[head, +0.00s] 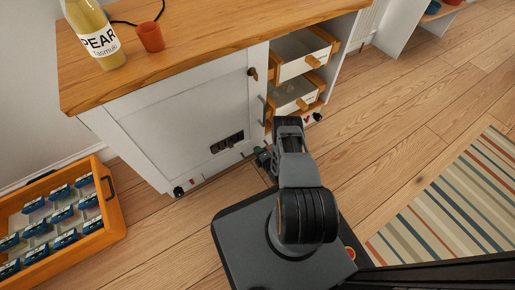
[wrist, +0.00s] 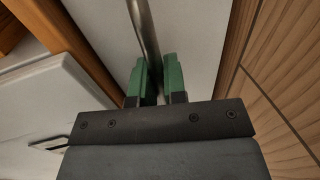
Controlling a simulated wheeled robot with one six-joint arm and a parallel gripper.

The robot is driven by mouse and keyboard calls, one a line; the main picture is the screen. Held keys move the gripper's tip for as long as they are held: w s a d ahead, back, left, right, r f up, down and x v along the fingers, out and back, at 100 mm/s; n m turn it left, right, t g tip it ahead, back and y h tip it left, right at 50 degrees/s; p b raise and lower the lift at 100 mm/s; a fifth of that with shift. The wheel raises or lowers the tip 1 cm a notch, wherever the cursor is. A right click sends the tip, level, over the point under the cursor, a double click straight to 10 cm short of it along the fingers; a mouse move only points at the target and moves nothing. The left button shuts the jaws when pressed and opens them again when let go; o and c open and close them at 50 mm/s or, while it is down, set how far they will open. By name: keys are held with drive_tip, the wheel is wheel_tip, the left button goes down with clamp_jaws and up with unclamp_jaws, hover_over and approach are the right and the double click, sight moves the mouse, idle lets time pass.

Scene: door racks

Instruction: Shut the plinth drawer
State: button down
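The low plinth (head: 205,176) runs along the foot of the white cabinet. How far its drawer stands out is hard to tell, as my arm hides part of it. My gripper (head: 263,158) is low at the cabinet's foot, its tips small and dark in the head view. In the wrist view my green fingertips (wrist: 156,82) are close together, one on each side of a grey metal bar handle (wrist: 143,28). They look shut on it. A pale panel (wrist: 195,35) lies behind the bar.
Two drawers (head: 300,66) stand open at the cabinet's right, above my arm. An orange drawer-like box (head: 112,215) of blue packets sits low at left. A bottle (head: 95,38) and cup (head: 150,37) stand on the worktop (head: 205,40).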

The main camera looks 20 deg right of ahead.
drive_tip(key=shift+w+a, duration=0.1)
drive_tip(key=shift+w, duration=0.15)
drive_tip(key=c, duration=1.4)
unclamp_jaws()
drive_tip(key=shift+o, duration=1)
drive_tip(key=shift+s, duration=0.1)
